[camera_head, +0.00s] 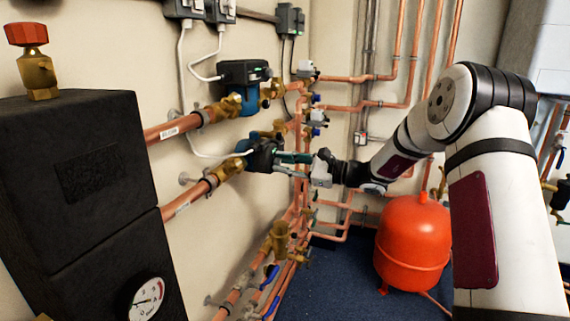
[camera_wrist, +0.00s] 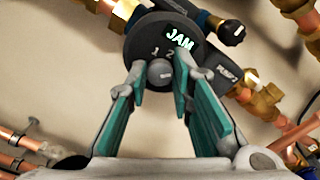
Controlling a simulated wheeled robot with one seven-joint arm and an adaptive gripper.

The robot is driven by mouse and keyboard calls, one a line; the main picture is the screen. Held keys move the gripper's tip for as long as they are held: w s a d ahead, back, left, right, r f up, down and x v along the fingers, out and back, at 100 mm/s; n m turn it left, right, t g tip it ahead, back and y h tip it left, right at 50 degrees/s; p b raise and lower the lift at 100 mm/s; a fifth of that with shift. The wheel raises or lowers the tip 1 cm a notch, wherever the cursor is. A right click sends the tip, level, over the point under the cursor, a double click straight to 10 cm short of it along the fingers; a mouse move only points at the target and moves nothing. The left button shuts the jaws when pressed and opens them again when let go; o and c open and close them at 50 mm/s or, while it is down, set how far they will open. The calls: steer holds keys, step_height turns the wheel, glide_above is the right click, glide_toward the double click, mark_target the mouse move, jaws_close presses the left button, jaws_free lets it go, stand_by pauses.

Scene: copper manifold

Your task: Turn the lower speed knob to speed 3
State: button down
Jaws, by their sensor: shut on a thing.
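The lower pump (camera_head: 262,155) is a dark round unit on the lower copper pipe. In the wrist view its black face (camera_wrist: 150,28) shows the digits 1 and 2 and a lit display reading "JAM". A 3 cannot be made out. The grey speed knob (camera_wrist: 160,73) sits low on that face, with a small pale mark on it. My gripper (camera_wrist: 163,77) has teal-lined fingers on both sides of the knob and is shut on it. In the head view my gripper (camera_head: 283,158) reaches the pump from the right, and its fingers hide the knob.
An upper pump (camera_head: 245,85) with a blue body sits above on a parallel pipe. Brass valves (camera_head: 280,240) and copper pipes lie below and behind my gripper. A red tank (camera_head: 413,245) stands on the floor at right. A black insulated block (camera_head: 80,190) fills the left.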

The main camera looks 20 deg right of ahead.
steer(key=c, duration=1.4)
jaws_free()
steer(key=v, duration=1.2)
